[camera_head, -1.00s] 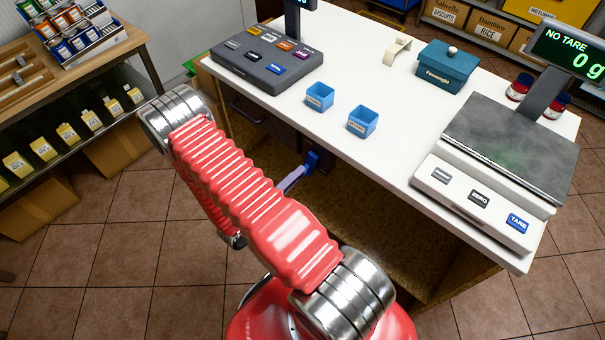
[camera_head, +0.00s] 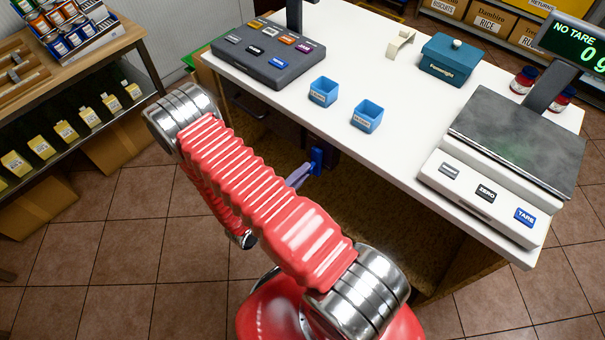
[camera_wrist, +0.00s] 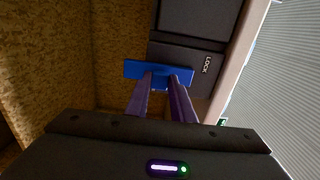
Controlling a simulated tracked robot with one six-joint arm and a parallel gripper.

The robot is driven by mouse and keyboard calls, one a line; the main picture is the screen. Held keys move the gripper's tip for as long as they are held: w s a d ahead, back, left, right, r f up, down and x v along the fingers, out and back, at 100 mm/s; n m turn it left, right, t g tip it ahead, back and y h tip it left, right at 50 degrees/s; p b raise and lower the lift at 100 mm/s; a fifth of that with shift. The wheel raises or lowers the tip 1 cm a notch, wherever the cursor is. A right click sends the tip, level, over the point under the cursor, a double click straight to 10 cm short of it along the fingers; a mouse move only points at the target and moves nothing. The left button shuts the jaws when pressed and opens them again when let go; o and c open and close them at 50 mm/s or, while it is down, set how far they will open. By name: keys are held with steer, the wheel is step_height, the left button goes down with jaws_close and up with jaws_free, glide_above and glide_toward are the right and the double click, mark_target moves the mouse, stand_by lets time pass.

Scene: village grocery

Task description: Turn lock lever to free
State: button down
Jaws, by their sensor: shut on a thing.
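The blue lock lever (camera_wrist: 131,69) lies across the upper middle of the wrist view, in front of a dark unit (camera_wrist: 183,55) marked LOCK. The lever's right end is near that word. My gripper's two pale purple fingers (camera_wrist: 160,80) are shut on the lever's middle, one to each side. In the head view the lever (camera_head: 317,158) shows as a small blue piece under the counter. My gripper (camera_head: 308,170) reaches it from the lower left; most of it is hidden behind my red arm. Any FREE mark is not visible.
The white counter top (camera_head: 400,150) overhangs the lever. It bears two blue cups (camera_head: 323,92), a grey button console (camera_head: 265,58), a teal box (camera_head: 447,62) and a scale (camera_head: 515,140). A brown panel (camera_wrist: 50,70) stands left in the wrist view.

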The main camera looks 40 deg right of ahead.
steer(key=shift+f, duration=0.15)
steer(key=c, duration=1.5)
jaws_free()
steer(key=shift+a, duration=0.15)
steer(key=v, duration=1.3)
steer(key=shift+s+a, duration=0.15)
steer(key=shift+a, duration=0.1)
